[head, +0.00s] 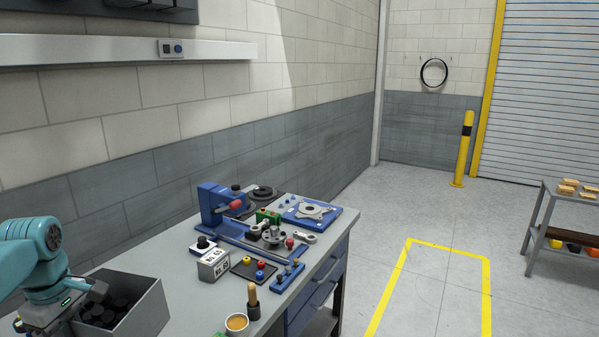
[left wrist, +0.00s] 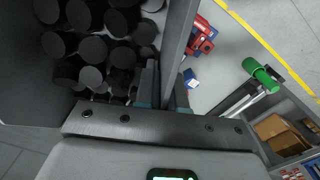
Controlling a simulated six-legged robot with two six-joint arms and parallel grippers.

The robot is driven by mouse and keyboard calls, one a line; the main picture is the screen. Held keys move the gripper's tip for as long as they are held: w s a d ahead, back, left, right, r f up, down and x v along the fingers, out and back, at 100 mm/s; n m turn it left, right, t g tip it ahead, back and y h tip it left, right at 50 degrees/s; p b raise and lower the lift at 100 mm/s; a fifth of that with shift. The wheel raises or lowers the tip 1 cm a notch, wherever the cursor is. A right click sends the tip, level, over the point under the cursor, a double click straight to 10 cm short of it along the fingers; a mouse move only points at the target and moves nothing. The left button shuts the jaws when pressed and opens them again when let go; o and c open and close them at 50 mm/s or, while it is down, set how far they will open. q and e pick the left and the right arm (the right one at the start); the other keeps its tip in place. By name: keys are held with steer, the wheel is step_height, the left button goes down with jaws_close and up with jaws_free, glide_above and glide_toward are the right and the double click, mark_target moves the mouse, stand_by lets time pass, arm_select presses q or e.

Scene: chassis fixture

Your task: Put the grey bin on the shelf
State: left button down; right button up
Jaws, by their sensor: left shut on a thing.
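The grey bin (head: 145,316) is at the lower left of the head view, at the near end of the workbench. It is full of black round pieces (head: 103,312). My left gripper (head: 72,308) is at the bin's left side. In the left wrist view, the two fingers of my left gripper (left wrist: 166,88) are shut on either side of the grey bin's wall (left wrist: 180,42). I cannot tell whether the bin's bottom touches the bench. A low grey shelf unit (head: 561,194) stands at the right edge of the head view, partly cut off. My right gripper is not in view.
Wooden blocks (head: 568,186) lie on the shelf unit's top. A yellow post (head: 463,150) stands behind. The yellow-lined floor (head: 435,290) is clear.

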mark_target(107, 335)
arm_select(q)
steer(key=shift+m, duration=0.7)
steer(key=d, duration=0.1)
steer(key=w+d+f, duration=0.1)
steer(key=d, duration=0.1)
steer(key=w+d, duration=0.1)
steer(key=d, duration=0.1)
steer(key=shift+w+f, duration=0.15)
steer(key=shift+w, duration=0.05)
steer(key=s+d+f+m, duration=0.1)
steer(key=d+f+m, duration=1.2)
steer(key=d, duration=0.5)
steer(key=shift+s+d+f+m, duration=0.15)
steer(key=shift+s+f+m, duration=0.25)
steer(key=shift+m, duration=0.7)
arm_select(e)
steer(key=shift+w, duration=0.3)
arm_select(q)
steer(key=shift+w+f, duration=0.1)
steer(key=shift+w, duration=0.1)
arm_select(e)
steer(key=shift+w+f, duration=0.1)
arm_select(q)
steer(key=shift+s, duration=0.1)
